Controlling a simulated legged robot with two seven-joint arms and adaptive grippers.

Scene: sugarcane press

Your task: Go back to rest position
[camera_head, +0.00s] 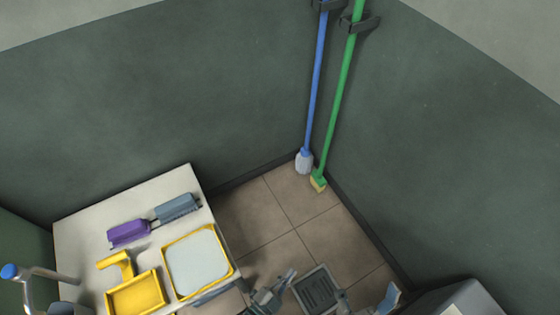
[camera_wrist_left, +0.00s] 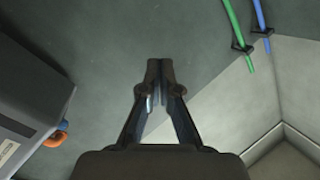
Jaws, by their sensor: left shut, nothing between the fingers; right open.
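My left gripper (camera_head: 286,278) is at the bottom middle of the head view, to the right of the table and clear of it. In the left wrist view its fingers (camera_wrist_left: 160,68) are together with nothing between them. My right gripper (camera_head: 368,298) is at the bottom edge of the head view, right of the left one, partly cut off. It is open and I see nothing in it.
A white table (camera_head: 85,222) at left holds a yellow-rimmed tray (camera_head: 198,262), yellow dustpan (camera_head: 137,295), purple brush (camera_head: 128,232) and grey-blue brush (camera_head: 177,207). Blue (camera_head: 316,85) and green (camera_head: 342,95) long-handled tools stand in the corner. Tiled floor (camera_head: 265,215) there is open.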

